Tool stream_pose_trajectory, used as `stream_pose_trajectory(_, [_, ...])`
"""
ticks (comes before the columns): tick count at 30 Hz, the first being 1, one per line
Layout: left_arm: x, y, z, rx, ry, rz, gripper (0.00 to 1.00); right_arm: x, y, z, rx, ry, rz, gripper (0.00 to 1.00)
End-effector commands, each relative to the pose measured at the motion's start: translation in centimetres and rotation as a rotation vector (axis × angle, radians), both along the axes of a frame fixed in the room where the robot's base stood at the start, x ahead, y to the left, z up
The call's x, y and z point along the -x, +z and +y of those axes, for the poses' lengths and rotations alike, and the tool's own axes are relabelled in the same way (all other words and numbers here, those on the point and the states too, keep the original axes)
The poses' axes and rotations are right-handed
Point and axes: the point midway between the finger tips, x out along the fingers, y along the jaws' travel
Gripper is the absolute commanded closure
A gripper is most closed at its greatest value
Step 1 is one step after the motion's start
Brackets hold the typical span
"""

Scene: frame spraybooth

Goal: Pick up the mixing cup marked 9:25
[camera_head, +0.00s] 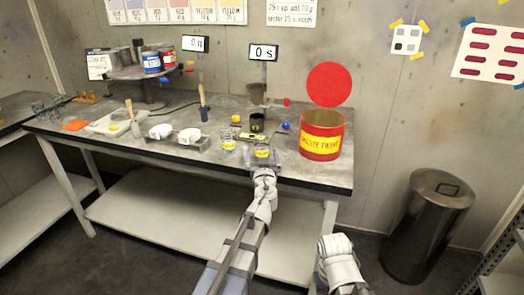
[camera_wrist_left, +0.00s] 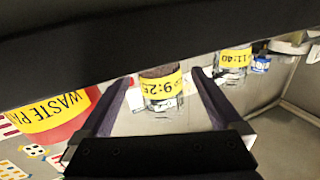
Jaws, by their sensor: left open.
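The mixing cup marked 9:25 (camera_head: 262,151) stands near the front edge of the grey table, its yellow label facing me.
A red waste paint bin (camera_head: 321,150) stands right of the cup, close to the left gripper. A dark cup (camera_head: 257,123) and a yellow-labelled item (camera_head: 252,136) lie behind. White pieces (camera_head: 188,136) sit left. A steel drum (camera_head: 428,225) stands on the floor right.

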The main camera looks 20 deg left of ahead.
Motion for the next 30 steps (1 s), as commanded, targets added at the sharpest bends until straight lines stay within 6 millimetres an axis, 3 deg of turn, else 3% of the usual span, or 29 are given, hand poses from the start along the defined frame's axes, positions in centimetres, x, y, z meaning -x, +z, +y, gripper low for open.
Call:
stream_pose_trajectory(8, [-3.3, 1.3, 1.0, 0.000, 0.001, 0.000, 0.00, 0.0, 1.3, 0.0, 0.000, 0.000, 0.000, 0.50])
stream_pose_trajectory(11, [-4.6, 0.9, 1.4, 0.000, 0.001, 0.000, 0.00, 0.0, 0.9, 0.0, 0.000, 0.000, 0.000, 0.50])
stream_pose_trajectory(19, [-4.8, 0.9, 1.5, 0.000, 0.000, 0.000, 0.00, 0.0, 0.9, 0.0, 0.000, 0.000, 0.000, 0.50])
stream_pose_trajectory(30, [-4.8, 0.9, 1.5, 0.000, 0.000, 0.000, 0.42, 0.0, 0.9, 0.0, 0.000, 0.000, 0.000, 0.50])
